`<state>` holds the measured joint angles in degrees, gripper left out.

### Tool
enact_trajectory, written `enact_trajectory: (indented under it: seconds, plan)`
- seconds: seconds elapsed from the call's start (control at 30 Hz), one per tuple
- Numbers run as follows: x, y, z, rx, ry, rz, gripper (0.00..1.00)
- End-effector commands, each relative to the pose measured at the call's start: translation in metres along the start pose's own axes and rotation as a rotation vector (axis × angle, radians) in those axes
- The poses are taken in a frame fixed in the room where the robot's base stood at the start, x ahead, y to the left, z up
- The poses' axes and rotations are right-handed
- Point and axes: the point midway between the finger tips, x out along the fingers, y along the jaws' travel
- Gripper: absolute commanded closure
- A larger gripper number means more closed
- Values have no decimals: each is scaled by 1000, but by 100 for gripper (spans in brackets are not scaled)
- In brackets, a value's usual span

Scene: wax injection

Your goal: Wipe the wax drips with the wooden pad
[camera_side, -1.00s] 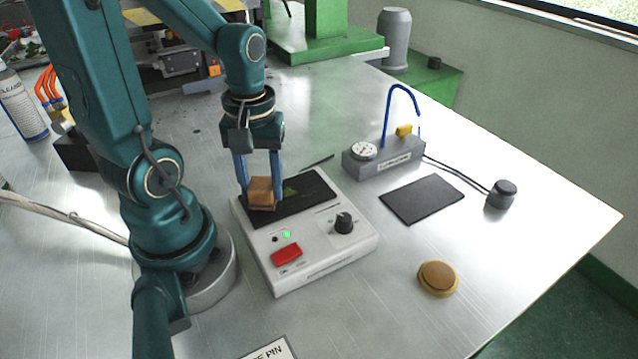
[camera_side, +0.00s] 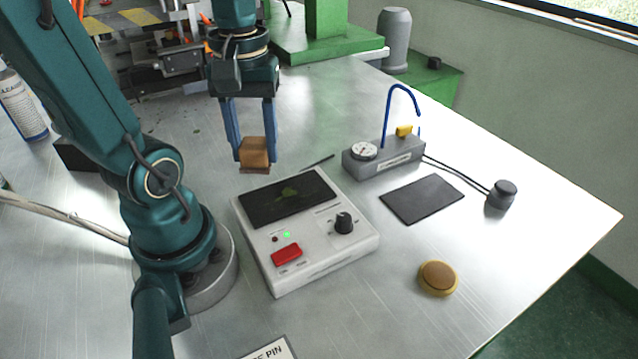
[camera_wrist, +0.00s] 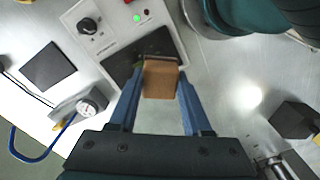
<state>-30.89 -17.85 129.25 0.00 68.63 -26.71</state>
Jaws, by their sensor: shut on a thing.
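My gripper (camera_side: 254,152) is shut on the wooden pad (camera_side: 254,152), a small tan block with a darker underside, and holds it in the air above and behind the white machine. In the wrist view the wooden pad (camera_wrist: 160,80) sits between the two blue fingers. The white machine (camera_side: 325,262) has a black plate (camera_side: 262,205) on top. A greenish-yellow patch (camera_side: 287,194), which looks like the wax, shows on the plate. In the wrist view the pad and fingers hide part of the black plate (camera_wrist: 122,66).
On the machine are a red switch (camera_side: 287,254), a black knob (camera_side: 343,222) and a lit green light. To the right stand a grey gauge box (camera_side: 382,158) with a blue hook, a dark mat (camera_side: 422,199) and a round tan-yellow disc (camera_side: 438,279). The table's front right is mostly clear.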

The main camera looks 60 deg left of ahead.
Motion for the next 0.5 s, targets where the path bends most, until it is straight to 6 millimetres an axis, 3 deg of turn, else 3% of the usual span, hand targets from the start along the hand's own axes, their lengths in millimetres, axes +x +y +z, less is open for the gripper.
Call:
enact_trajectory:
  seconds: [0.5]
  plan:
    - [6,0,0,0,-2,-1,100]
